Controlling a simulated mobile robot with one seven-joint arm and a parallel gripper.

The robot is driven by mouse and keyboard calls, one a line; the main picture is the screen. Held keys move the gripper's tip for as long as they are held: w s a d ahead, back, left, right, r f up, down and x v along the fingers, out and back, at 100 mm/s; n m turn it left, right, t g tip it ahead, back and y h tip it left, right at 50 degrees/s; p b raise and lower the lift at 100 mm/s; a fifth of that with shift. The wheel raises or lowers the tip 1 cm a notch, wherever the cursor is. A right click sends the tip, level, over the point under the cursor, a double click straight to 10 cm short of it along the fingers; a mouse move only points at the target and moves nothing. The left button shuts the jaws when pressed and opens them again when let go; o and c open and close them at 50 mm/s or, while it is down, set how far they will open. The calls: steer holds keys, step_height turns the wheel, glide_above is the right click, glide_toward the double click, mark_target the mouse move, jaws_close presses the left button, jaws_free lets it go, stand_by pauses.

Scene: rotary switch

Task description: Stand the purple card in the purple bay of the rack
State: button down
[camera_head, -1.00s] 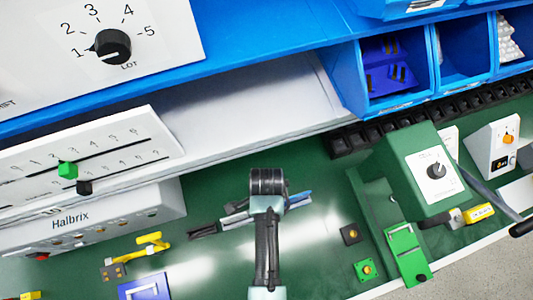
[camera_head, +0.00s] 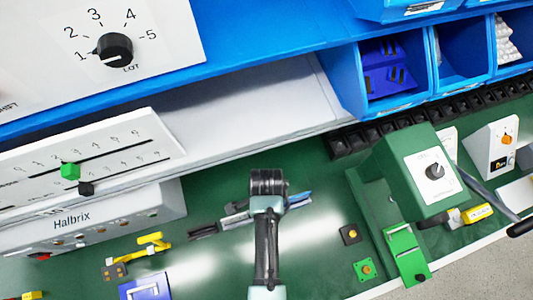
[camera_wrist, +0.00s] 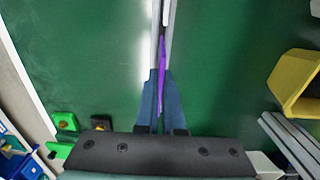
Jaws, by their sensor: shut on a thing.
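The purple card (camera_wrist: 162,78) shows edge-on as a thin strip between the blue fingers of my gripper (camera_wrist: 161,85) in the wrist view. The fingers are closed on it. Pale grey strips show alongside and beyond the card; I cannot tell what they belong to. In the head view my gripper (camera_head: 268,182) is over the green bench top, seen from behind, and the card is hidden there. Grey, black and blue pieces show on both sides of it. I cannot make out a rack or a purple bay with certainty in either view.
A green box with a dial (camera_head: 425,170) stands to the right. Blue bins (camera_head: 365,75) line the back. A yellow tool (camera_head: 145,247) and a blue-violet panel (camera_head: 147,287) lie at lower left. Small boards (camera_head: 350,234) lie right of my arm. Green bench is bare between them.

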steer(key=shift+f+b, duration=1.15)
steer(key=shift+f, duration=0.75)
steer(key=c, duration=1)
jaws_free()
steer(key=shift+o, duration=0.2)
steer(key=shift+r, duration=0.15)
step_height(320, 180, up, 13)
steer(key=shift+f, duration=0.1)
step_height(320, 180, up, 9)
steer(key=p, duration=1)
